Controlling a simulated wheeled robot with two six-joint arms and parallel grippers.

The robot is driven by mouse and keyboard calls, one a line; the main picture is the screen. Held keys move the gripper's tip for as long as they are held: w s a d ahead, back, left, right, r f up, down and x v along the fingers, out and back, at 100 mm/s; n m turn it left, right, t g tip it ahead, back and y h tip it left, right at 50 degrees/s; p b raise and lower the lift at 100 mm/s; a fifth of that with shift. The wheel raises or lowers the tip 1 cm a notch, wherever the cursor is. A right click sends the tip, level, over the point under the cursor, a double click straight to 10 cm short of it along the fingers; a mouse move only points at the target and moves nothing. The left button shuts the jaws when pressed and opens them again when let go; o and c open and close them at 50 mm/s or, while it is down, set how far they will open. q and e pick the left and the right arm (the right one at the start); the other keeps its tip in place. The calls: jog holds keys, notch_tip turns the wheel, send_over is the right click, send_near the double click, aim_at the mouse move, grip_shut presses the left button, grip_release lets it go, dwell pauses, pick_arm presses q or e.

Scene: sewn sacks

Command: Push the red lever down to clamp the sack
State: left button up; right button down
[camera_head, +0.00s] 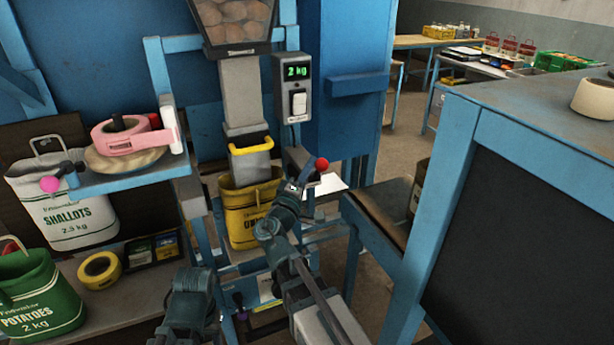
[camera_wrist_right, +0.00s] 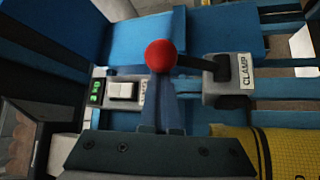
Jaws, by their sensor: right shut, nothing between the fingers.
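The red lever's ball knob (camera_head: 321,164) stands just right of the filling spout in the head view. In the right wrist view the red knob (camera_wrist_right: 160,55) is at the fingertips, its dark arm running right to a grey block marked CLAMP (camera_wrist_right: 245,72). My right gripper (camera_head: 303,178) is shut and empty, close beside the knob; its fingers (camera_wrist_right: 160,98) point at the knob, and I cannot tell whether they touch it. The yellow sack (camera_head: 240,222) hangs upright below the spout (camera_head: 243,95), partly hidden by my right arm. My left gripper is not clearly visible.
A blue shelf (camera_head: 100,184) with a pink tape dispenser (camera_head: 125,137) is at left, above the shallots sack (camera_head: 75,225) and green potatoes sack (camera_head: 38,298). A blue bench (camera_head: 540,110) stands at right.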

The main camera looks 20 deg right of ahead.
jog(key=f+m+h+b, duration=0.1)
jog(key=m+b, duration=0.1)
jog(key=s+f+m+h+b, duration=0.1)
jog(key=m+h+b, duration=0.1)
jog(key=s+f+m+h+b, duration=0.1)
jog(key=m+b, duration=0.1)
jog(key=b, duration=0.1)
jog(key=shift+s, duration=0.25)
pick_arm(q)
notch_tip(320, 180, down, 10)
jog(key=b, duration=0.1)
jog(key=shift+r, duration=0.15)
pick_arm(e)
jog(key=shift+s+f+m+g+h, duration=0.15)
jog(key=shift+s+m+g+h, duration=0.25)
jog(key=shift+m+h, duration=0.15)
jog(key=shift+f, duration=0.1)
pick_arm(q)
jog(key=shift+f+b, duration=0.2)
jog(key=shift+b, duration=0.15)
pick_arm(e)
jog(key=shift+s+f, duration=0.1)
jog(key=shift+f, duration=0.05)
